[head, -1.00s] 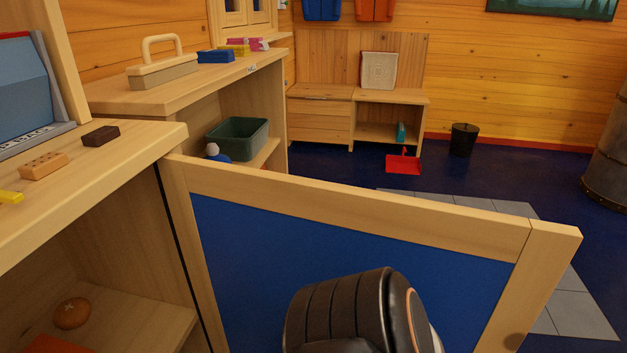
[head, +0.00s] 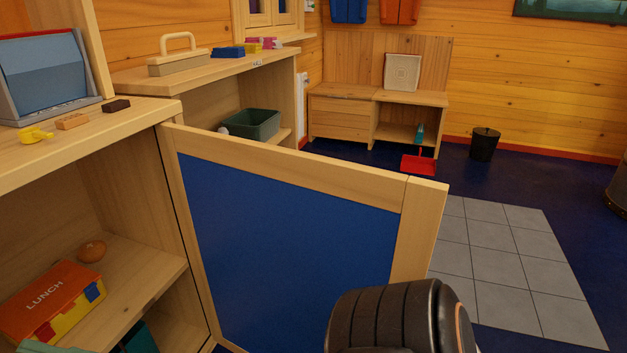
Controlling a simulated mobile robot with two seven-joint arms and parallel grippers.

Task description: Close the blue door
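The blue door (head: 290,225) has a light wooden frame and a blue panel. It stands open, swung out from the right side of the wooden cabinet (head: 120,210), whose inside shows. A dark, ribbed part of my arm (head: 385,318) is in front of the door's lower right part at the bottom edge of the view. I cannot tell which arm it belongs to. It hides the door's lower right corner, and I cannot tell whether it touches the door. No gripper fingers show in the head view.
The cabinet shelf holds an orange lunch box (head: 52,303) and a round brown object (head: 92,250). Small blocks lie on the cabinet top. A green bin (head: 250,124) sits in the shelf behind. Grey floor tiles (head: 500,250) right of the door are clear.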

